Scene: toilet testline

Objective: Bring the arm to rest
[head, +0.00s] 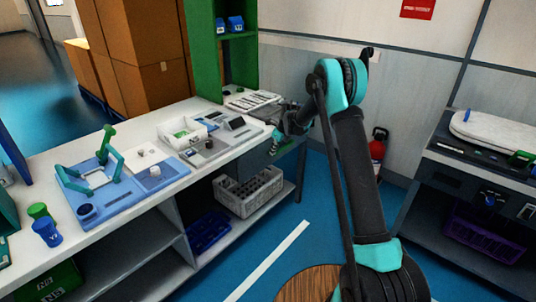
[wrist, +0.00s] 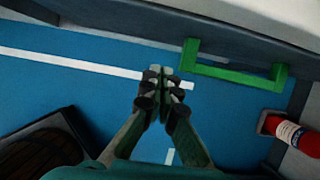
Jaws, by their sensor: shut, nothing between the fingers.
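My arm rises from the bottom right in the head view and bends at a teal and black joint high up. Its end reaches left to the right end of the workbench, where my gripper (head: 278,133) is small and dark beside the bench edge. In the wrist view my gripper (wrist: 160,75) shows clearly, with its dark fingertips together and nothing between them. It hangs over the blue floor (wrist: 90,80) and its white line (wrist: 70,62).
The white workbench (head: 118,215) holds a blue fixture (head: 112,200), trays and devices. A green bar (wrist: 232,73) is close right of my gripper. A red fire extinguisher (head: 377,148) stands by the wall; it also shows in the wrist view (wrist: 288,132). Another bench (head: 480,165) is right.

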